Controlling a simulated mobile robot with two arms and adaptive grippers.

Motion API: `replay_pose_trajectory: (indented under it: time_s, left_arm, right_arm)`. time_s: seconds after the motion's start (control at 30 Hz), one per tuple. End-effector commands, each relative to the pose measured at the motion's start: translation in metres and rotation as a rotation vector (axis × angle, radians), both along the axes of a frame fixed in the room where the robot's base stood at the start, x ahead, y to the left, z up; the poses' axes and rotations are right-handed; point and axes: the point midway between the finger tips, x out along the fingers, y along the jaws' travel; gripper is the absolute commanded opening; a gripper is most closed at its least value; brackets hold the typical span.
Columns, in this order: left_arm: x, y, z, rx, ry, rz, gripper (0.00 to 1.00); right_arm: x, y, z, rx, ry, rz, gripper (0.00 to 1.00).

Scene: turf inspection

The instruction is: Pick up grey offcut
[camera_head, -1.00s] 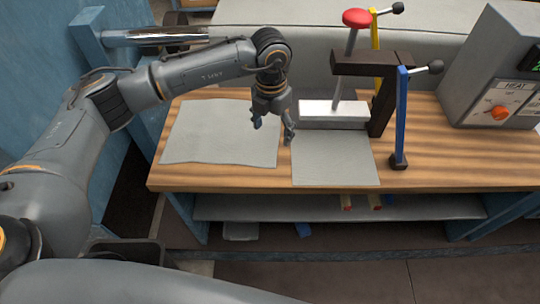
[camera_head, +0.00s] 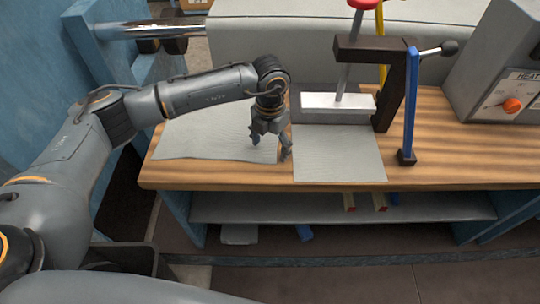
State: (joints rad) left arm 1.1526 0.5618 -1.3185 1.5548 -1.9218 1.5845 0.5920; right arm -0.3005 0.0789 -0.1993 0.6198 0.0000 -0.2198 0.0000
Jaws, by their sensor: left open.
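Two flat grey sheets lie on the wooden bench. The left grey sheet (camera_head: 205,141) is wider, with a wavy front edge. The right grey sheet (camera_head: 338,155) is squarer and reaches the bench's front edge; its back runs up to a white pressing block. I cannot tell which of the two is the grey offcut. My left gripper (camera_head: 271,149) is open and empty, fingers pointing down, by the gap between the sheets. It hides part of the left sheet's right edge. I cannot tell whether its fingertips touch anything. My right gripper is not in view.
A dark clamp frame (camera_head: 395,85) with the white block (camera_head: 338,106) stands behind the right sheet. A blue upright bar (camera_head: 410,105) stands to its right. A grey heat box (camera_head: 492,75) with an orange knob is at the far right. The bench front right is clear.

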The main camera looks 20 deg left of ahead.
Motion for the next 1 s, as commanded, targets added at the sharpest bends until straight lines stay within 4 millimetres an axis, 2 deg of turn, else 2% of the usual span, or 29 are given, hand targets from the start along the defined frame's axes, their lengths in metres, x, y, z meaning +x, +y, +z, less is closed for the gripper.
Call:
replay_pose_trajectory:
  time_s: [0.37,0.67,1.0]
  left_arm:
    - [0.000,0.000,-0.002,0.000,0.000,0.000,0.75]
    - [0.000,0.000,-0.012,0.000,0.000,0.000,0.75]
    - [-0.001,0.000,-0.011,-0.001,0.004,-0.001,0.41]
  right_arm:
    - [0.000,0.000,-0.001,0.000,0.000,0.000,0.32]
    - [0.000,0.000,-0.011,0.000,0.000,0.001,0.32]
    - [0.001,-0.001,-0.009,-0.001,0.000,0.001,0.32]
